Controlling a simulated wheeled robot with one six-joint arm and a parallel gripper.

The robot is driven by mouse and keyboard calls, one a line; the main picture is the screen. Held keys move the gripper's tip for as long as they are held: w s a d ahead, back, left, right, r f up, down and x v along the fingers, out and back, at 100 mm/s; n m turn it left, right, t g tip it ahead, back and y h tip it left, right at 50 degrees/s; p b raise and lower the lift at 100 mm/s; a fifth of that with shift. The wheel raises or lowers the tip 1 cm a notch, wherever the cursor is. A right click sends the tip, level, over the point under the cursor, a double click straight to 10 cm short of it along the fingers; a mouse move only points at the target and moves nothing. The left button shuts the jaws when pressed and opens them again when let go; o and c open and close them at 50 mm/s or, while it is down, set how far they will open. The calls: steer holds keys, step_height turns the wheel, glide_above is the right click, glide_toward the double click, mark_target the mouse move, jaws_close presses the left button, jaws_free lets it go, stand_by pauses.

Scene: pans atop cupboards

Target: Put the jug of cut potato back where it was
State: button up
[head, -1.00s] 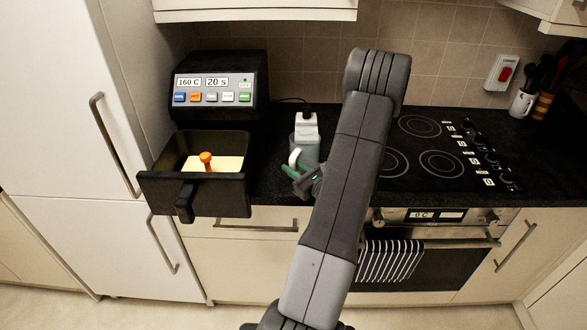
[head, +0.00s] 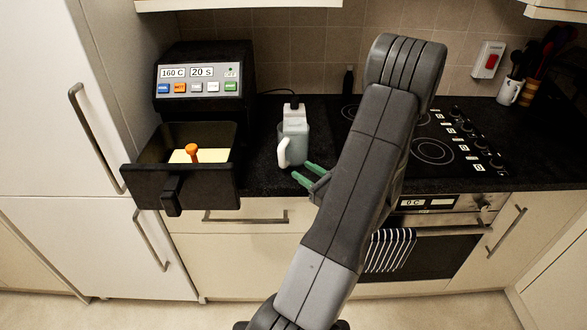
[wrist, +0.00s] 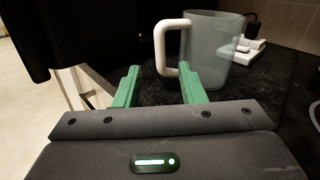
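The jug (head: 295,148) is grey, see-through and has a white handle on its left. It stands upright on the black counter; it also shows in the wrist view (wrist: 213,52). I cannot make out any cut potato inside it. My gripper (head: 307,174), with green fingers, is open and empty in front of the jug, apart from it. In the wrist view the fingers (wrist: 147,70) are spread, with the handle beyond the right finger.
An air fryer (head: 203,85) stands left of the jug, its drawer (head: 182,185) pulled out, with pale yellow contents and an orange knob-like piece. A white socket block (head: 294,122) with a cable sits behind the jug. A hob (head: 432,150) lies to the right.

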steer(key=shift+v, duration=1.15)
stand_by(0.5)
